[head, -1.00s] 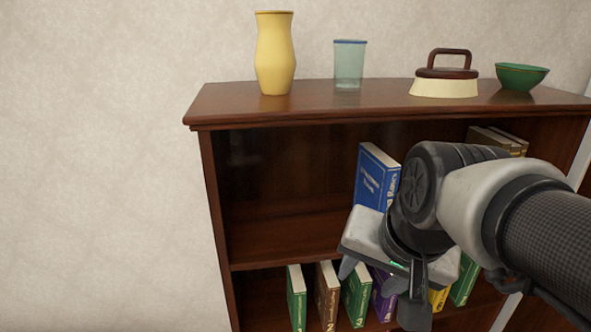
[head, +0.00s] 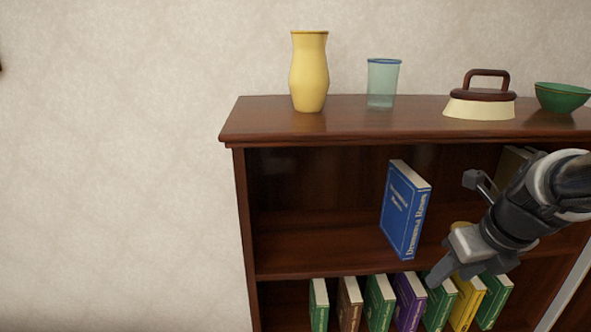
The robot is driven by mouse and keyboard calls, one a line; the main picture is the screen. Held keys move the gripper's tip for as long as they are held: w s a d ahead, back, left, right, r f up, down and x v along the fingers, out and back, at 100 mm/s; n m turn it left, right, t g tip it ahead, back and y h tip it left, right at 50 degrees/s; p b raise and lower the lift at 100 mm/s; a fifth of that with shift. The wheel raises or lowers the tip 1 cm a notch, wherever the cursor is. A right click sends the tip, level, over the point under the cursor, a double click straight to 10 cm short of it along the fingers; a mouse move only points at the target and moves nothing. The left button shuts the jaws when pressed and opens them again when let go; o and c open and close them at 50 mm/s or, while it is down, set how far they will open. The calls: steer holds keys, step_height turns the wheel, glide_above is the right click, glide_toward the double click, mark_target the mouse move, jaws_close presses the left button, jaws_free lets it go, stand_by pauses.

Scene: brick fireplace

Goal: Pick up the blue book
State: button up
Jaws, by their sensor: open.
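The blue book (head: 403,212) stands upright on the upper shelf of the brown bookcase, its spine with pale lettering turned toward me and to the right. Nothing covers it in the head view. My gripper (head: 457,227) is in front of the bookcase, to the right of the book. Its jaws are open and empty, with one finger high and one low, and they are apart from the book in the picture. The depth gap between them is hard to tell.
The bookcase top (head: 345,122) holds a yellow vase (head: 309,72), a glass (head: 382,84), an iron-like object (head: 480,98) and a green bowl (head: 562,97). Several books, one purple (head: 408,300), stand on the lower shelf. The upper shelf left of the blue book is clear.

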glide_above(411, 247)
steer(key=s, duration=0.2)
steer(key=b+x, duration=0.4)
steer(key=shift+s+d+f, duration=0.1)
steer(key=shift+s+f, duration=0.05)
steer(key=shift+f, duration=0.15)
steer(key=shift+w+f+b, duration=0.2)
steer(key=shift+f+b, duration=0.1)
steer(key=shift+b, duration=0.05)
steer(key=shift+r, duration=0.1)
steer(key=shift+f, duration=0.25)
jaws_close()
steer(key=shift+r, duration=0.1)
